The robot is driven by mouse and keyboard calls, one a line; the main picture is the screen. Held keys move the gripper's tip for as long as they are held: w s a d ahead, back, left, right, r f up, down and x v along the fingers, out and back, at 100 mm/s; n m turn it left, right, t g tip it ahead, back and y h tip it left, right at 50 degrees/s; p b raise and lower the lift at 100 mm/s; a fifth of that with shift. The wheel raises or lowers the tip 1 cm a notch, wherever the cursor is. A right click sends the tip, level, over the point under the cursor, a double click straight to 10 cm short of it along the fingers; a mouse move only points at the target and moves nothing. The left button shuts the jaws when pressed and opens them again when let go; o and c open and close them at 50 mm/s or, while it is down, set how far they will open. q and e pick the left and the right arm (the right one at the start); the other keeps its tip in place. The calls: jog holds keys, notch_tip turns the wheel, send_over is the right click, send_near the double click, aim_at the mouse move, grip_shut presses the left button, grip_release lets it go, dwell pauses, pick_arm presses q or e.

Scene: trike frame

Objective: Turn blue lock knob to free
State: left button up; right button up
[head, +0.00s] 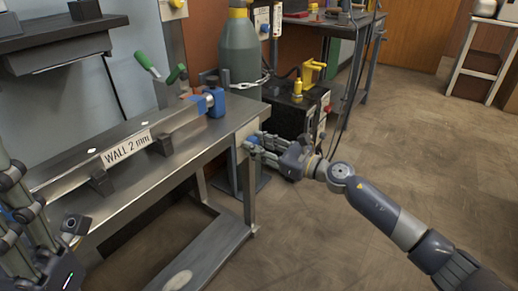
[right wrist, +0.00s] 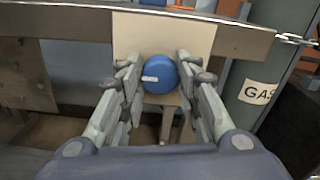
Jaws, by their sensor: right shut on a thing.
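The blue lock knob (right wrist: 165,80) sits on a pale plate (right wrist: 195,42) at the table's end. It is round, and its white pointer mark points left in the right wrist view. In the head view only a little blue of the knob (head: 253,141) shows beside my fingers. My right gripper (right wrist: 159,76) is shut on the knob, one finger on each side. It also shows in the head view (head: 260,143), reaching in from the right. My left gripper (head: 35,225) is at the lower left, apart from the knob; its fingers are partly cut off.
A steel table (head: 150,190) carries a long tube labelled "WALL 2 mm" (head: 127,148) and a blue clamp (head: 213,102). A green gas cylinder (head: 238,50) and a dark welding machine (head: 290,105) stand behind the knob.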

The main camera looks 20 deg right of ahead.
jog(key=shift+a+f+n, duration=0.1)
jog(key=shift+f+n, duration=0.1)
jog(key=shift+n, duration=0.1)
jog(key=o, duration=1.1)
jog(key=shift+c, duration=0.2)
jog(key=shift+r, duration=0.1)
jog(key=v, duration=1.2)
